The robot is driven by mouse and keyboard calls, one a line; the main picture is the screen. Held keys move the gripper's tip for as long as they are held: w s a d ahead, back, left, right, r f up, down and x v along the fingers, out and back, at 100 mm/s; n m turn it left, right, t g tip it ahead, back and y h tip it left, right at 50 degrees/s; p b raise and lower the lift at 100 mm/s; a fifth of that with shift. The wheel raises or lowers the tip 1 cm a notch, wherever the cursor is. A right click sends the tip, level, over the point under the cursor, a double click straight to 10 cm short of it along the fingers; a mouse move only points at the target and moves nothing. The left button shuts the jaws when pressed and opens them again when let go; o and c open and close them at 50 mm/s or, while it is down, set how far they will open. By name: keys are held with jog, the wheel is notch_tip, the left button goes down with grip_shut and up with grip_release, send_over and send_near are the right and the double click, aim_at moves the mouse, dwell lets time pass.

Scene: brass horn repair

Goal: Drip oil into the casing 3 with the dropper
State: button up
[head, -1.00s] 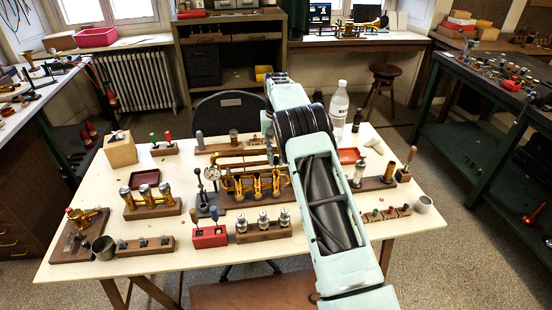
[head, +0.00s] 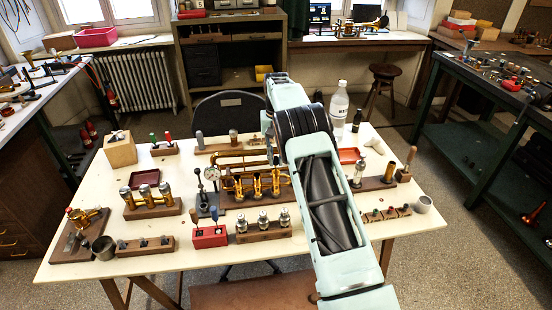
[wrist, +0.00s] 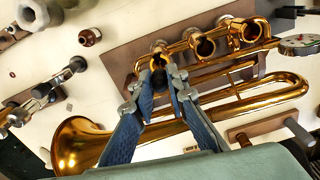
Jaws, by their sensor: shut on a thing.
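The brass horn (head: 232,186) lies on a wooden board near the middle of the table. Its three upright casings stand in a row; in the wrist view they are the near-left casing (wrist: 158,49), the middle casing (wrist: 204,46) and the right casing (wrist: 247,31). The horn's bell (wrist: 82,148) is at lower left there. My gripper (wrist: 163,82) is shut on a small, mostly hidden thing, likely the dropper, above the left-end casing in the wrist view. I cannot tell whether its tip is inside that casing. In the head view my arm hides most of the gripper.
A dial gauge (head: 211,174) stands beside the horn. A block with silver-topped parts (head: 263,228) and a red block (head: 209,237) are in front. A white bottle (head: 339,108) and red tray (head: 349,155) are behind my arm.

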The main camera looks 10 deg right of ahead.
jog(key=shift+r, duration=0.1)
dwell(0.3)
notch_tip(320, 180, up, 5)
jog(key=p, duration=0.3)
jog(key=shift+p, duration=0.3)
